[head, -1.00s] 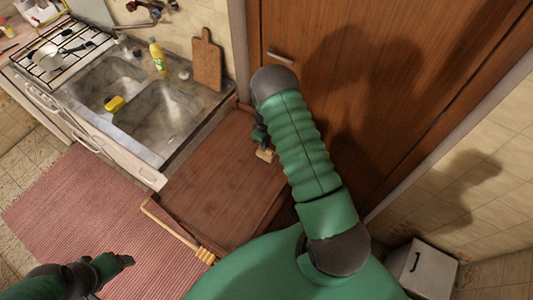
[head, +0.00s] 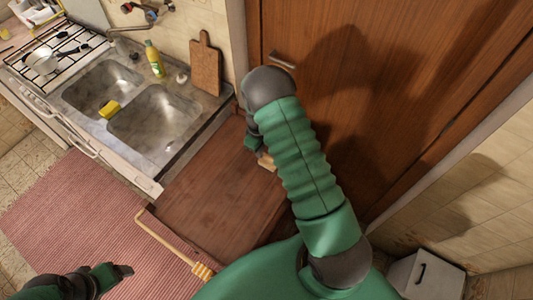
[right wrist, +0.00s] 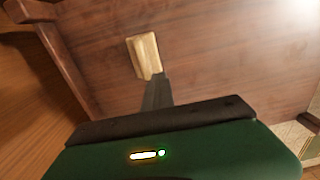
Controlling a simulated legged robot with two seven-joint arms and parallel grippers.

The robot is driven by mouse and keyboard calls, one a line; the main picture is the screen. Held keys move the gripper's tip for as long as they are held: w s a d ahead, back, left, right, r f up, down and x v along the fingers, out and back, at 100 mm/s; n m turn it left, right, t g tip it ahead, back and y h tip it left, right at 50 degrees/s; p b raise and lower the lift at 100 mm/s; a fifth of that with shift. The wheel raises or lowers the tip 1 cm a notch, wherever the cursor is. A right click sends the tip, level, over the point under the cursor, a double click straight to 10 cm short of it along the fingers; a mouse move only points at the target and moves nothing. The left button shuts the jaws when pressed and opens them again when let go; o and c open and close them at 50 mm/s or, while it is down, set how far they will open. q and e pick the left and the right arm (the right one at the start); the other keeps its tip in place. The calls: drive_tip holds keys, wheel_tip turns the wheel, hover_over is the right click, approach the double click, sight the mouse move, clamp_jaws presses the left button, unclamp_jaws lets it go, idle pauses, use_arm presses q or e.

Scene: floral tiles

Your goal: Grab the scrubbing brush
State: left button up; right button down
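A small pale wooden block, which looks like the scrubbing brush (head: 266,161), lies on the brown wooden surface (head: 205,205) beside my right arm. In the head view my arm partly covers it. In the right wrist view the brush (right wrist: 144,54) shows just beyond the tip of my right gripper (right wrist: 157,88). Only one dark finger shows clearly there, so I cannot tell the opening or contact. In the head view my right gripper (head: 252,142) is beside the brush, largely hidden. My left gripper (head: 122,271) is low at left over the rug, away from the brush; its opening is unclear.
The double sink (head: 155,120) holds a yellow sponge (head: 110,109). A yellow bottle (head: 153,58) and cutting board (head: 206,65) stand behind it. A brown door (head: 390,90) rises close behind my right arm.

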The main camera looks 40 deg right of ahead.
drive_tip(key=w+a+r+b, duration=0.1)
drive_tip(key=w+a, duration=0.2)
drive_tip(key=a, duration=0.3)
drive_tip(key=w+a+r+b, duration=0.1)
drive_tip(key=w+a+b, duration=0.1)
drive_tip(key=a, duration=0.4)
drive_tip(key=shift+w+a, duration=0.3)
drive_tip(key=shift+w, duration=0.15)
drive_tip(key=c, duration=2.2)
unclamp_jaws()
drive_tip(key=shift+s+d, duration=0.1)
drive_tip(key=shift+d, duration=0.4)
drive_tip(key=c, duration=1.9)
unclamp_jaws()
drive_tip(key=shift+c, duration=0.2)
drive_tip(key=o, duration=1)
drive_tip(key=shift+a+r, duration=0.1)
drive_tip(key=shift+a, duration=0.35)
drive_tip(key=o, duration=0.5)
drive_tip(key=shift+c, duration=0.2)
use_arm(q)
drive_tip(key=shift+s+a+f, duration=0.1)
drive_tip(key=shift+a+f, duration=0.05)
drive_tip(key=shift+f, duration=0.7)
drive_tip(key=shift+s+a+f, duration=0.1)
drive_tip(key=shift+a+f, duration=0.05)
drive_tip(key=shift+f, duration=0.7)
use_arm(e)
drive_tip(key=shift+o, duration=0.2)
drive_tip(key=shift+d, duration=0.35)
